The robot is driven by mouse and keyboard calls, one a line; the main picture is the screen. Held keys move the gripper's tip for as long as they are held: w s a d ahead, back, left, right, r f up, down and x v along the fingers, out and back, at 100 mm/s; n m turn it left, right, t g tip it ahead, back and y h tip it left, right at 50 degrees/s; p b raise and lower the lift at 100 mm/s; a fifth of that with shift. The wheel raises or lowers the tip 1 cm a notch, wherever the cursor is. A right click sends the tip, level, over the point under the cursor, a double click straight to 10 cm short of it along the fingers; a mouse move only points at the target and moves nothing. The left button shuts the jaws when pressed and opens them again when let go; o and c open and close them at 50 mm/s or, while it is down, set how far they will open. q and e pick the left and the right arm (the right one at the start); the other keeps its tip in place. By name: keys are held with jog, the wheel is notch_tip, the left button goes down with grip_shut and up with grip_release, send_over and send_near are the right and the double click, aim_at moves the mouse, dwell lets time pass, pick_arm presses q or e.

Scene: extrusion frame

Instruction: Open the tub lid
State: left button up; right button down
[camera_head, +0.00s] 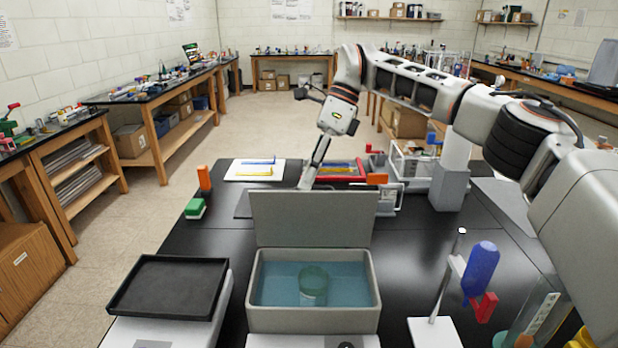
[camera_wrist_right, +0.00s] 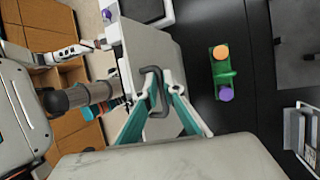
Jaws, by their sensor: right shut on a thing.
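The grey tub (camera_head: 313,318) stands at the front middle of the dark table. Its lid (camera_head: 313,218) stands about upright at the tub's back edge, so the inside is open to view. Inside are blue-green liquid and a round greenish jar (camera_head: 313,285). My right gripper (camera_head: 303,187) is behind the lid's top edge, its tips partly hidden by the lid in the head view. In the right wrist view, my right gripper (camera_wrist_right: 154,82) is shut on the lid's dark handle (camera_wrist_right: 154,103). My left gripper does not show in the head view.
A black tray (camera_head: 168,288) is left of the tub. A stand with a blue bulb-shaped piece (camera_head: 481,268) and a red block is on the right. A red tray (camera_head: 341,172) lies further back.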

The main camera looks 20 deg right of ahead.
jog(key=c, duration=2.3)
grip_release()
jog(key=shift+w+d+f, duration=0.15)
jog(key=shift+d+f, duration=0.05)
jog(key=shift+f, duration=0.45)
jog(key=shift+o, duration=0.7)
jog(key=shift+w+f, duration=0.1)
jog(key=shift+w, duration=0.3)
jog(key=shift+s+r, duration=0.2)
jog(key=shift+r, duration=0.1)
jog(key=shift+a, duration=0.1)
jog(key=v, duration=0.7)
jog(key=shift+r, duration=0.2)
